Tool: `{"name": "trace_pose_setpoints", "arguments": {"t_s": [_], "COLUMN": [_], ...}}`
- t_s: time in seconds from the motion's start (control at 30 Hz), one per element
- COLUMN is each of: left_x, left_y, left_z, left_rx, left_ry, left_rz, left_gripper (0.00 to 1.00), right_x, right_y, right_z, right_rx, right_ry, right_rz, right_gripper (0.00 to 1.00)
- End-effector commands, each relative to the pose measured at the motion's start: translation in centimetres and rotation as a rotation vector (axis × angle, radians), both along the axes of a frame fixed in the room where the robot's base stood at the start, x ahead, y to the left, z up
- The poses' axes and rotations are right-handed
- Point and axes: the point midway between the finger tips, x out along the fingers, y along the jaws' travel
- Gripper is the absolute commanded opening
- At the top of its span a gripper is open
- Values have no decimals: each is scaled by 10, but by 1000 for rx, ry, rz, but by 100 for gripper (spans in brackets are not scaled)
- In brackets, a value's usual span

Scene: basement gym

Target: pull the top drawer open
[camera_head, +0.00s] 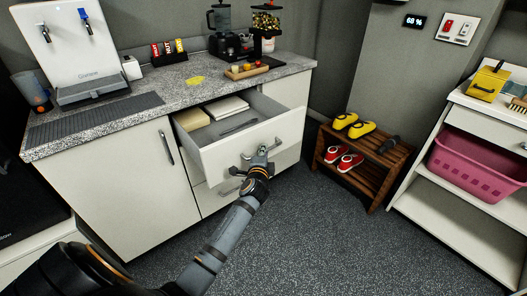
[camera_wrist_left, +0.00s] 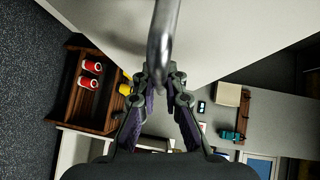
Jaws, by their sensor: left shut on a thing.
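The top drawer (camera_head: 222,162) of the white cabinet stands partly open under the granite counter. A yellowish block, a pale stack and a dark slim item lie inside it. My left gripper (camera_head: 258,163) is at the drawer front, shut on the metal bar handle (camera_head: 268,149). In the left wrist view the handle (camera_wrist_left: 163,35) runs between the fingers of my left gripper (camera_wrist_left: 160,78), against the white front. The gripper partly covers the handle in the head view. My right gripper is not in view.
A lower drawer (camera_head: 208,197) and a cabinet door (camera_head: 110,185) are shut. A wooden shoe rack (camera_head: 326,152) stands right of the cabinet. A white shelf with a pink basket (camera_head: 470,160) is at far right. The grey floor (camera_head: 320,240) in front is clear.

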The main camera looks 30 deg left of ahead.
Motion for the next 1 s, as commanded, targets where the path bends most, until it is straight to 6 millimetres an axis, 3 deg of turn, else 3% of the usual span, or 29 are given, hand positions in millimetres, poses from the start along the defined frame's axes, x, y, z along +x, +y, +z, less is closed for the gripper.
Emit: {"name": "trace_pose_setpoints", "arguments": {"t_s": [0.1, 0.13, 0.2, 0.57, 1.0], "left_x": [0, 0, 0, -6, -94], "left_y": [0, 0, 0, -3, -37], "left_z": [-1, -1, -1, 0, 12], "left_rx": [-1, -1, -1, -2, -4], "left_ry": [2, 2, 2, 1, 3], "left_rz": [1, 1, 1, 0, 1], "left_gripper": [0, 12, 20, 20, 20], "right_x": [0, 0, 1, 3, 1], "right_y": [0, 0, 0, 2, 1], "right_z": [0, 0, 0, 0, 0], "right_rx": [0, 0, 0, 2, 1], "right_ry": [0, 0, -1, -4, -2], "right_rz": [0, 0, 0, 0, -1], "right_gripper": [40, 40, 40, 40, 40]}}
